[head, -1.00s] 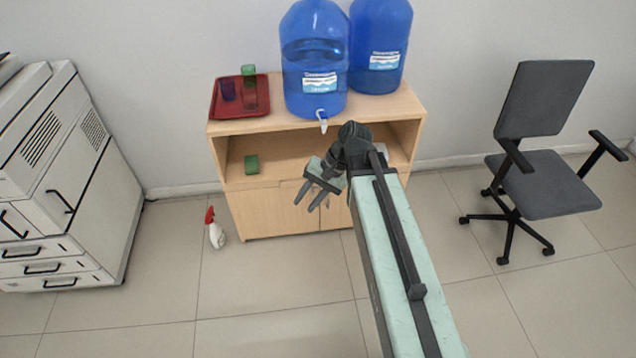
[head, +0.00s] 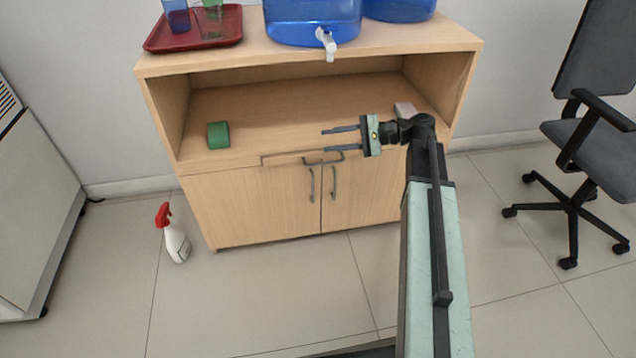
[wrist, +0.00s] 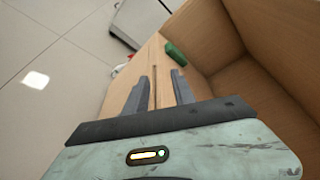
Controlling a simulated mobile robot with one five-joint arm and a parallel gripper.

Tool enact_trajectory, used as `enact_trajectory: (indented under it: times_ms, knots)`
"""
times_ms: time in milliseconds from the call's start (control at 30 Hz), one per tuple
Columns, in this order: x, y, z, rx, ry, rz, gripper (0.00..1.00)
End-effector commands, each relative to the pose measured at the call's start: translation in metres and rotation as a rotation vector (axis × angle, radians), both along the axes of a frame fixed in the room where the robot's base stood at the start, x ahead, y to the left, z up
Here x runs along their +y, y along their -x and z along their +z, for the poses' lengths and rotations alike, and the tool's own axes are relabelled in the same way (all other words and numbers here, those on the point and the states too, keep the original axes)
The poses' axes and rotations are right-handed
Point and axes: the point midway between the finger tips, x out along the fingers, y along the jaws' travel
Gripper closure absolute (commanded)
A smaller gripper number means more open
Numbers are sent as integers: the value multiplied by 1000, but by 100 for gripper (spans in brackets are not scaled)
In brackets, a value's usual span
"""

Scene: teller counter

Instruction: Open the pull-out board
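The pull-out board (head: 285,160) is a thin wooden strip at the front of the cabinet, between the open shelf and the doors. It looks flush with the front, and a dark handle (head: 322,160) sits on it. My gripper (head: 325,141) is open and empty and points left across the cabinet front. In the head view its fingers appear just above the handle; I cannot tell whether they touch it. In the wrist view the two fingers (wrist: 159,74) are apart, with the wooden front edge beyond them. The handle cannot be made out there.
The cabinet (head: 250,205) has two doors with upright handles. A green object (head: 218,135) and a pinkish block (head: 404,109) lie on the shelf. Blue water jugs (head: 312,22) and a red tray (head: 160,38) stand on top. A spray bottle (head: 176,242) and an office chair (head: 572,150) flank it.

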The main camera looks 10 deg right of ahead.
Motion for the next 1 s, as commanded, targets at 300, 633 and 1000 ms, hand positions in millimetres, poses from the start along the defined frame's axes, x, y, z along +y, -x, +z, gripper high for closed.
enact_trajectory:
  times_ms: [300, 633, 1000]
  knots:
    - [-46, 3, -91, 1, 3, -71, 69]
    - [-30, -2, -94, 1, 4, -71, 69]
    - [23, -21, -106, 1, 3, -71, 69]
